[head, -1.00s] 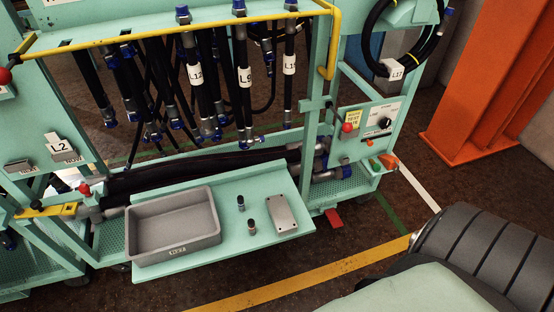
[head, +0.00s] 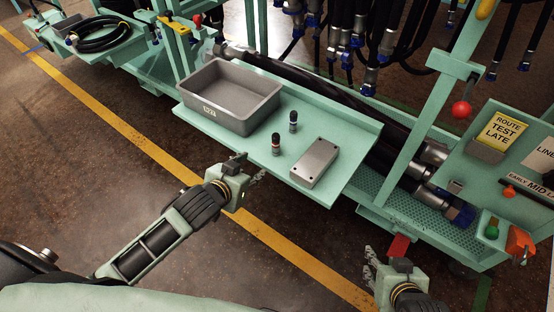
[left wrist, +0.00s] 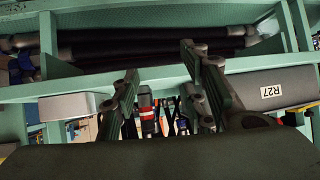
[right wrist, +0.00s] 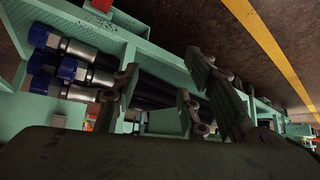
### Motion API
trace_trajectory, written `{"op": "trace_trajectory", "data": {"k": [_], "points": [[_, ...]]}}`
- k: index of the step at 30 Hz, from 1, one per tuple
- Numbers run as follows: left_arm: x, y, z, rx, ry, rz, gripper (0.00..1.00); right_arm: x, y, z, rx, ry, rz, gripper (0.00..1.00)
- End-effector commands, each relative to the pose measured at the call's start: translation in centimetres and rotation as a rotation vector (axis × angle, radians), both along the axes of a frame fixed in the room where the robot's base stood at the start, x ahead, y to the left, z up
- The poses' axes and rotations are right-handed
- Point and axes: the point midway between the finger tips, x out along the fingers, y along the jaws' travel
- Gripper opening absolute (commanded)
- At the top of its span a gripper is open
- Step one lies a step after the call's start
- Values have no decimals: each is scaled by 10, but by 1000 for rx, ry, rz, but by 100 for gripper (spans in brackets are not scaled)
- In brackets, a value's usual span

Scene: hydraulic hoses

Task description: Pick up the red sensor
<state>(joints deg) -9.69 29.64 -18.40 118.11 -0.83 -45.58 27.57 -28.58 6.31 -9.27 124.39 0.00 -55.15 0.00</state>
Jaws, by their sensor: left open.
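The red sensor (head: 276,144) is a small dark upright cylinder with a red band, standing on the green shelf (head: 345,185). A similar dark sensor (head: 293,121) with a bluish band stands just behind it. My left gripper (head: 257,174) is open and empty, in front of the shelf edge and apart from the sensor. In the left wrist view the red sensor (left wrist: 147,112) shows between the open fingers (left wrist: 162,95), farther off, with the other sensor (left wrist: 182,124) to its right. My right gripper (head: 369,264) is open and empty, low before the frame at the right.
A grey bin (head: 235,118) labelled R27 sits left of the sensors; a grey metal box (head: 315,163) lies right of them. Black hoses (head: 330,95) run behind the shelf. A post with a red knob (head: 461,109) stands at right. Open floor (head: 100,170) lies in front.

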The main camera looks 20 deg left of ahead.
Motion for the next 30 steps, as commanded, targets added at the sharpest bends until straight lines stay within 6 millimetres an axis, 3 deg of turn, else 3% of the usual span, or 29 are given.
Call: {"op": "trace_trajectory", "data": {"k": [6,10,23,30], "points": [[6,-19,60,-48,-141,-47,40,0,0,44,17,-93,0,40],[8,-25,79,-70,-178,-60,40,0,1,61,24,-129,1,40],[33,-33,72,-77,-184,-61,40,29,13,94,68,-319,13,40],[50,-42,59,-76,-183,-60,40,55,25,133,121,-541,27,40]]}}
